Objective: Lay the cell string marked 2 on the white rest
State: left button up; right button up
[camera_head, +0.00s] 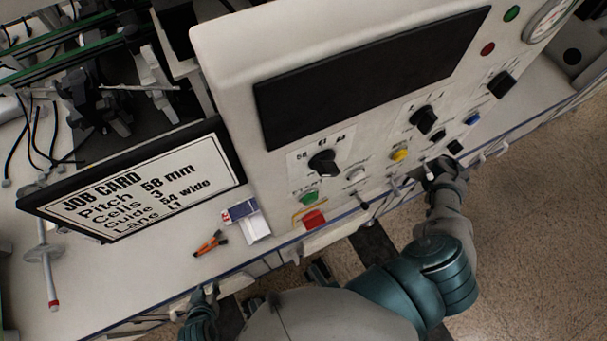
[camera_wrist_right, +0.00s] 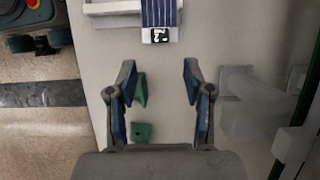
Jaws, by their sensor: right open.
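In the right wrist view, a blue cell string (camera_wrist_right: 160,12) with thin pale lines shows at the top. A small dark tag (camera_wrist_right: 159,36) on its white near end appears to read 2. It lies at a white frame-like piece (camera_wrist_right: 110,8); I cannot tell whether this is the white rest. My right gripper (camera_wrist_right: 163,82) is open and empty, with the string's tagged end ahead of and apart from its fingers. In the head view my left gripper (camera_head: 208,292) is low at the left, by the bench's front edge; its jaws are too small to read.
Green blocks (camera_wrist_right: 141,132) lie on the pale surface near my right gripper. Clear parts stand at the right. In the head view a console (camera_head: 230,60) with knobs, a job card (camera_head: 140,190), orange-handled tool (camera_head: 211,243) and small blue-and-white item (camera_head: 240,211) occupy the bench.

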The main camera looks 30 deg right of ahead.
jog(key=s+a+r+m+t+y, duration=0.1)
jog(key=a+r+m+t+y, duration=0.15)
jog(key=a+r+y, duration=0.45)
jog(key=s+a+r+m+t+y, duration=0.1)
jog(key=s+a+r+m+y, duration=0.2)
jog(key=a, duration=0.9)
jog(key=w+d+r+m+t, duration=0.1)
jog(key=w+r+m+t, duration=0.1)
jog(key=r+m+t, duration=0.35)
jog(key=w+r+m+t, duration=0.2)
jog(key=m+t, duration=0.4)
jog(key=m, duration=0.5)
jog(key=s+d+f+m+h, duration=0.2)
jog(key=d+f+m+h, duration=0.45)
jog(key=m, duration=0.45)
jog(key=s+d+f+m+h, duration=0.3)
jog(key=d+f+m+h, duration=0.3)
jog(key=m, duration=0.6)
pick_arm(q)
jog(key=shift+s+f, duration=0.15)
jog(key=shift+s, duration=0.15)
pick_arm(e)
jog(key=s+f+m+g, duration=0.6)
jog(key=s+f+g, duration=0.2)
jog(key=s, duration=0.5)
jog(key=shift+s+a+f+g+h, duration=0.15)
jog(key=shift+s+a+g+h, duration=0.1)
jog(key=shift+a+g+h, duration=0.1)
